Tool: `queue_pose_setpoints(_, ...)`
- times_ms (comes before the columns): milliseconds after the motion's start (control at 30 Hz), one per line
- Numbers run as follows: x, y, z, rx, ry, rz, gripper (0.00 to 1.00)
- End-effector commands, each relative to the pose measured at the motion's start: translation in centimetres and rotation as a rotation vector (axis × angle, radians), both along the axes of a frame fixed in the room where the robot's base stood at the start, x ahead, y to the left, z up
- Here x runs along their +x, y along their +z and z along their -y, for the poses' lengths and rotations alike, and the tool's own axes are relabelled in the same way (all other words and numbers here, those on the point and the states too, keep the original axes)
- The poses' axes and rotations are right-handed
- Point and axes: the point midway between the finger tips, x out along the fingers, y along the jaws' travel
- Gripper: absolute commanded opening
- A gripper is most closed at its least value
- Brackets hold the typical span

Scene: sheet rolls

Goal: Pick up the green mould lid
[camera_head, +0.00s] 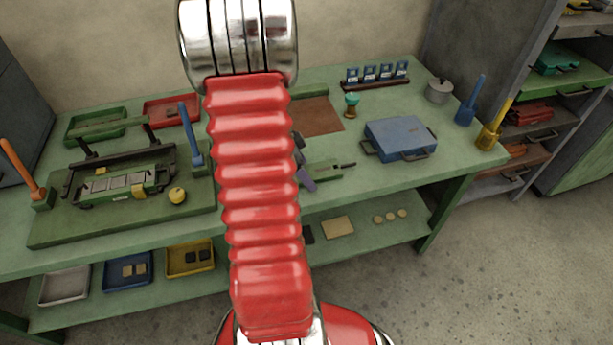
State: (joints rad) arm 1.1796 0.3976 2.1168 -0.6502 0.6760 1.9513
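I cannot tell for sure which thing is the green mould lid. A flat green piece (322,171) with a dark handle at its right end lies on the bench just right of my red arm. A teal-green piece with a dark handle (557,60) sits on the upper right shelf. A long green box-like piece (120,186) lies on the dark green board at left. My gripper is mostly hidden behind my arm. Dark and purple parts (304,177) show at the arm's right edge and may belong to it; its fingertips are not clear.
A blue case with handles (400,138) stands on the bench's right side, near a grey pot (439,91) and blue and yellow upright handles. Green (72,128) and red (172,110) trays stand at back left. An orange upright handle (20,167) stands at far left. The bench's right front is clear.

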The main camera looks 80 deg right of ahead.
Motion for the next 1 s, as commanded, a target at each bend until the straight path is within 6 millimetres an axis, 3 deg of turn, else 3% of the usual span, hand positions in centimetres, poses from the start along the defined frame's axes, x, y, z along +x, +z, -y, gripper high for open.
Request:
queue_pose_setpoints(167, 0.02, 0.01, 0.00, 0.000, 0.000, 0.000, 0.73)
queue_pose_setpoints(1000, 0.02, 0.00, -0.06, 0.001, 0.001, -0.001, 0.14)
